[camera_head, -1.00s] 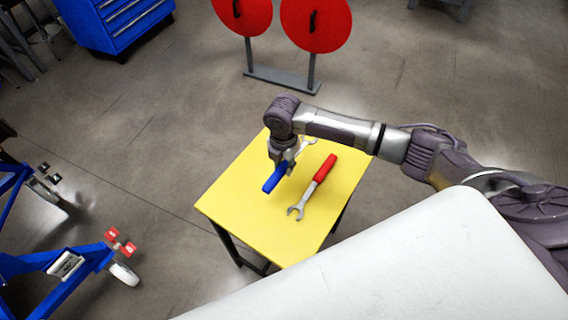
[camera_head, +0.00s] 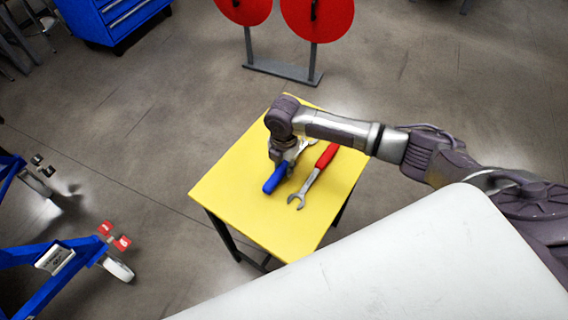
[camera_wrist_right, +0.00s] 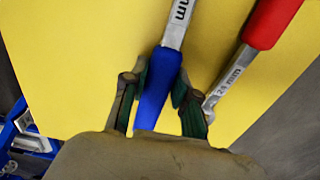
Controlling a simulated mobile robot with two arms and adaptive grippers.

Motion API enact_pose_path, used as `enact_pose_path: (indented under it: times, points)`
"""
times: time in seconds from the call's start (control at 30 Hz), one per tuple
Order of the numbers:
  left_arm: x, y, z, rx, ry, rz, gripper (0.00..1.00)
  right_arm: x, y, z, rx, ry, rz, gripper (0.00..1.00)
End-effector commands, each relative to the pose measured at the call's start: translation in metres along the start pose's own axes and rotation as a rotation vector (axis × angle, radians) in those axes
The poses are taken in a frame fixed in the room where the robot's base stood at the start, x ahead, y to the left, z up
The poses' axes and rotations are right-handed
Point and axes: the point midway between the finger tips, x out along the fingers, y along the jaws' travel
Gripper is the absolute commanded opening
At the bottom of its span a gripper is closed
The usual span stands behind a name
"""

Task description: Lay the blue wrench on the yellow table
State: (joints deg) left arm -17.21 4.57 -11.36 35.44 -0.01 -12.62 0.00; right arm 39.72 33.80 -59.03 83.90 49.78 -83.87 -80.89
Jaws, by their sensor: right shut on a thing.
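The blue wrench (camera_head: 276,181) has a blue handle and a metal shaft. My right gripper (camera_head: 281,166) is shut on its handle over the yellow table (camera_head: 225,188). In the right wrist view the fingers (camera_wrist_right: 160,95) stand on both sides of the blue handle (camera_wrist_right: 157,88), and the shaft points away across the tabletop. My arm hides part of the wrench in the head view. Whether the wrench touches the table I cannot tell. My left gripper is not in view.
A red-handled wrench (camera_head: 327,156) lies on the table just right of the blue one. A white surface (camera_head: 420,260) fills the lower right. A blue wheeled frame (camera_head: 70,265) stands at lower left, a stand with red discs (camera_head: 318,20) behind. The table's front left is bare.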

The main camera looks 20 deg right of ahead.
Motion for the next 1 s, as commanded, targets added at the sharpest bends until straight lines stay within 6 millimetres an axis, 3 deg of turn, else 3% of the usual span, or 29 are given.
enact_pose_path:
  times: [0.43, 0.47, 0.63, 0.83, 0.9, 1.0]
  points:
    - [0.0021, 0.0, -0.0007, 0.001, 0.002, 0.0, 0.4, 0.0059, 0.0001, -0.0001, 0.0, 0.0, 0.0, 0.0]
    - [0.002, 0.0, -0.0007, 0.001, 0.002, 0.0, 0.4, 0.0059, 0.0002, 0.0, 0.0, 0.0, 0.0, 0.3]
    - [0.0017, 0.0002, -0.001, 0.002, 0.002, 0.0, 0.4, 0.0055, 0.0002, 0.0, 0.0, 0.0, 0.0, 0.58]
    - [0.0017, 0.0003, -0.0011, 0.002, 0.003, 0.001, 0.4, 0.0056, 0.0, 0.0, 0.0, 0.0, 0.0, 0.58]
    - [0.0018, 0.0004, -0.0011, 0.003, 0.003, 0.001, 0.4, 0.0063, -0.0005, -0.0001, 0.0, 0.0, -0.001, 0.66]
    - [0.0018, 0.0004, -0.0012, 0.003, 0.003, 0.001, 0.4, 0.0062, -0.0005, -0.0001, 0.0, 0.0, -0.001, 0.66]
